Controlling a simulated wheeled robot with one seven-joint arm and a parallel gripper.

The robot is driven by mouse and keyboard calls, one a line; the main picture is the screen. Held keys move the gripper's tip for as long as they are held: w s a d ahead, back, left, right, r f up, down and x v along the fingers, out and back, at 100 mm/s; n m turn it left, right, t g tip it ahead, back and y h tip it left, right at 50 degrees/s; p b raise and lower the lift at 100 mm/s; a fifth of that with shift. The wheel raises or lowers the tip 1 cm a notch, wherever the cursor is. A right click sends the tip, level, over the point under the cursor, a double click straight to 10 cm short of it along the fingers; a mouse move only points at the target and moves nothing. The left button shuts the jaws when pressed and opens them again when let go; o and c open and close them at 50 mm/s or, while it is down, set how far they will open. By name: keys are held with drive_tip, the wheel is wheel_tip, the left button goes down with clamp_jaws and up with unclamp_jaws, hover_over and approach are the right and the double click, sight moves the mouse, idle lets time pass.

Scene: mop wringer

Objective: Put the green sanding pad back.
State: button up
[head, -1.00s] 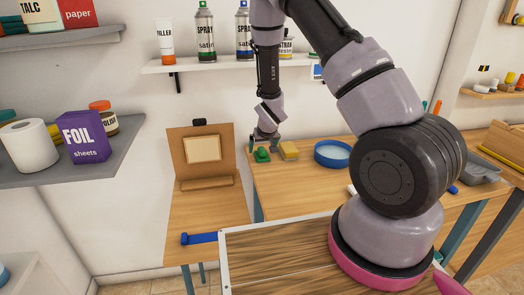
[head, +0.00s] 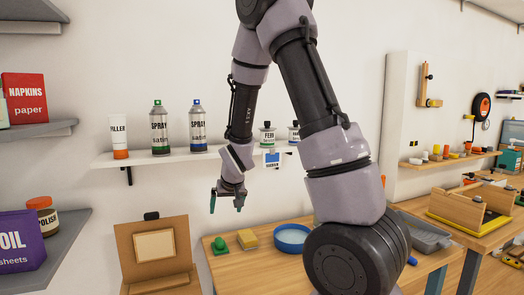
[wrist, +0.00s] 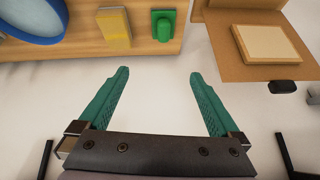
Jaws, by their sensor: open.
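The green sanding pad (head: 219,246), a flat green base with a rounded green knob on top, sits on the left end of the wooden workbench (head: 250,271). It also shows in the wrist view (wrist: 163,26) near the bench edge. A yellow block (head: 248,239) lies beside it, to its right in the head view, with a small gap. My gripper (head: 227,203) is in the air above the pad, clear of it. In the wrist view my gripper (wrist: 159,74) has its green fingers wide apart with nothing between them.
A blue round basin (head: 292,238) stands right of the yellow block. A small easel-like board (head: 155,245) is left of the bench. A wall shelf (head: 170,157) with spray cans and bottles runs behind my gripper. A grey tray (head: 425,237) lies farther right.

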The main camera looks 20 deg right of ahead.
drive_tip(key=s+d+r+m+y, duration=0.1)
drive_tip(key=s+d+r, duration=0.1)
drive_tip(key=s+r, duration=0.5)
drive_tip(key=s+d+r+m, duration=0.15)
drive_tip(key=s+r, duration=0.25)
drive_tip(key=r, duration=0.8)
drive_tip(key=s+r, duration=0.7)
drive_tip(key=s, duration=0.6)
drive_tip(key=shift+s+d+t+y, duration=0.25)
drive_tip(key=shift+d+t+y, duration=0.05)
drive_tip(key=shift+d+t, duration=0.15)
